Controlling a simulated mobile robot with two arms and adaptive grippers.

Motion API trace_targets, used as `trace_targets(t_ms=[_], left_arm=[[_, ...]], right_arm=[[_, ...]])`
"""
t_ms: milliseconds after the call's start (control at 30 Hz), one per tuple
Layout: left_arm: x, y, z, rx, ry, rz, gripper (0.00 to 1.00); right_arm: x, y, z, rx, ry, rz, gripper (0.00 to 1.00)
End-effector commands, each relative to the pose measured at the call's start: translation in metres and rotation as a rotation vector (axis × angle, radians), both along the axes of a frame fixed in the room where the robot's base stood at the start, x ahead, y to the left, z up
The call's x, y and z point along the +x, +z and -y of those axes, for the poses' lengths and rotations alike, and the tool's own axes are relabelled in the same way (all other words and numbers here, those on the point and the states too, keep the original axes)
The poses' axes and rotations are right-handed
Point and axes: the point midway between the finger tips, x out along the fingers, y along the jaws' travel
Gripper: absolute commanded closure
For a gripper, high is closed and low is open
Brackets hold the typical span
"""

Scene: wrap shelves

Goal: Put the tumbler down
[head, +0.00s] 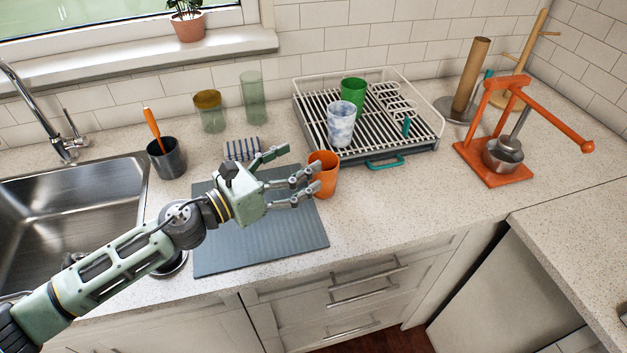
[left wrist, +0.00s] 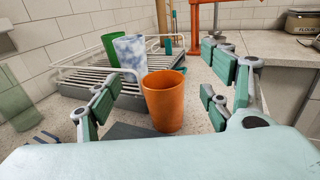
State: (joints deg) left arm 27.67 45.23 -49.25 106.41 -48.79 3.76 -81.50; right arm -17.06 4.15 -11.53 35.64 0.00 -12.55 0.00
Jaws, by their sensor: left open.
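An orange tumbler (head: 325,176) stands upright on the counter at the right edge of a grey-blue mat (head: 270,245). It also shows in the left wrist view (left wrist: 165,103), between the spread fingers and a little beyond the palm. My left gripper (head: 300,167) is open, with its fingers pointing toward the tumbler. In the left wrist view, gaps show between the tumbler and the fingers on both sides. In the head view, the lower fingers overlap the tumbler's left side. My right gripper is out of view.
A dish rack (head: 432,138) behind holds a green tumbler (head: 353,91) and a marbled tumbler (head: 341,125). An orange press (head: 500,170) stands right. A sink (head: 60,215) lies left. Clear counter lies right of the orange tumbler.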

Motion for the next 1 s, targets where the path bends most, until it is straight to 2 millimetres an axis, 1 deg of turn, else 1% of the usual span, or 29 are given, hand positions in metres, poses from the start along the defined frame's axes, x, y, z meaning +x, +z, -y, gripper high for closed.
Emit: trace_targets(t_ms=[33,200,267,333,433,567,700,800,900,1000], left_arm=[[-0.001,-0.017,0.001,-0.004,0.001,-0.008,0.27],[0.000,-0.053,0.001,-0.004,0.001,-0.007,0.27],[0.000,-0.063,0.000,-0.004,0.001,-0.006,0.27],[0.007,-0.056,0.008,-0.004,-0.001,0.001,0.27],[0.013,-0.058,0.016,-0.001,-0.002,0.001,0.27],[0.018,-0.058,0.021,0.001,-0.002,0.001,0.27],[0.030,-0.056,0.036,-0.003,-0.003,0.000,0.27],[0.040,-0.056,0.047,-0.002,-0.003,0.001,0.27],[0.047,-0.058,0.055,-0.001,-0.003,-0.002,0.27],[0.049,-0.059,0.057,0.001,-0.003,-0.001,0.27]], right_arm=[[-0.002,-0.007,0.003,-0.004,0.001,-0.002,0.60],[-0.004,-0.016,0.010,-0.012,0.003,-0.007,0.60],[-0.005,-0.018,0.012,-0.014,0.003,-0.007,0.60],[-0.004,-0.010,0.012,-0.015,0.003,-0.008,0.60],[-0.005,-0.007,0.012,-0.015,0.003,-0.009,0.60],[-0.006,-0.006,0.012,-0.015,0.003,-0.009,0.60],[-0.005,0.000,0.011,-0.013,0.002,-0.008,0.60],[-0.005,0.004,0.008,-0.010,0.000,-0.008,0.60],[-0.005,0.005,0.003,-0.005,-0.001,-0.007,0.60],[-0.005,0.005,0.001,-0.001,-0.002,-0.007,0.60]])
